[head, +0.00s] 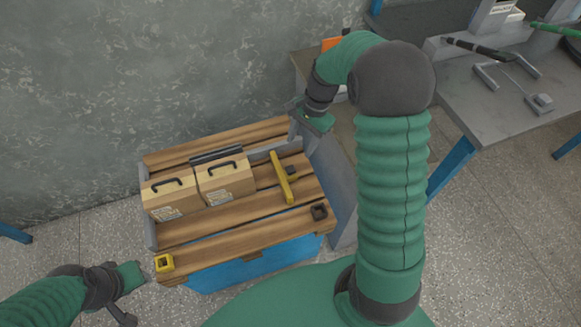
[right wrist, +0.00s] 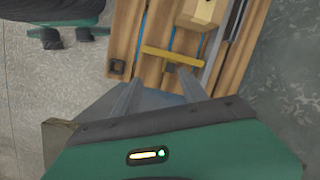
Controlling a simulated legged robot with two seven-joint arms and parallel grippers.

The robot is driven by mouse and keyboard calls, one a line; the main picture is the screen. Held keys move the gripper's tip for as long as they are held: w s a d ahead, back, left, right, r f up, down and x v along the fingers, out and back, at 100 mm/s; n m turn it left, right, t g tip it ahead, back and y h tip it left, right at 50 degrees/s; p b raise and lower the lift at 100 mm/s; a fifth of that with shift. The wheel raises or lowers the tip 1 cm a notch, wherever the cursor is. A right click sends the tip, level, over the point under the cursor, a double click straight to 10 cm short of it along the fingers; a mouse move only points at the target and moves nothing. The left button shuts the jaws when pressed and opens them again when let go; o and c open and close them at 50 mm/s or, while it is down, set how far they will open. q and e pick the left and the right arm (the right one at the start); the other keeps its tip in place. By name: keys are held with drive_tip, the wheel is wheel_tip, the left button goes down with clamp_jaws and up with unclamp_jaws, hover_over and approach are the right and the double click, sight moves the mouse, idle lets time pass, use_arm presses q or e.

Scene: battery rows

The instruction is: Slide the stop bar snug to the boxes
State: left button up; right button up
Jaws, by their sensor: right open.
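The yellow stop bar (head: 281,176) lies across the slatted wooden deck, with a dark knob (head: 291,171) at its right side. Two tan boxes (head: 172,198) (head: 225,181) with black handles stand side by side at the deck's left. A gap of bare slats separates the bar from the nearer box. My right gripper (head: 302,128) is open and empty at the deck's far right end. In the right wrist view the bar (right wrist: 160,53) lies ahead of the open fingers (right wrist: 160,86), apart from them. My left gripper (head: 134,278) is off the deck's front left corner; its jaws are unclear.
A dark rail (head: 216,155) runs behind the boxes. A grey workbench (head: 500,100) with tools stands at the upper right. A wall is behind the deck.

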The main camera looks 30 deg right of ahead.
drive_tip(key=w+d+f+m+y+b, duration=0.2)
drive_tip(key=w+d+f+m, duration=0.1)
drive_tip(key=d+m, duration=0.3)
drive_tip(key=b, duration=0.4)
approach(290, 168)
drive_tip(key=x, duration=0.6)
drive_tip(key=shift+s+f, duration=0.2)
drive_tip(key=shift+f, duration=0.15)
drive_tip(key=shift+w+a+f+b, duration=0.1)
drive_tip(key=shift+a+f+b, duration=0.2)
drive_tip(key=shift+f, duration=0.2)
drive_tip(key=shift+t, duration=0.3)
clamp_jaws()
drive_tip(key=shift+r, duration=0.1)
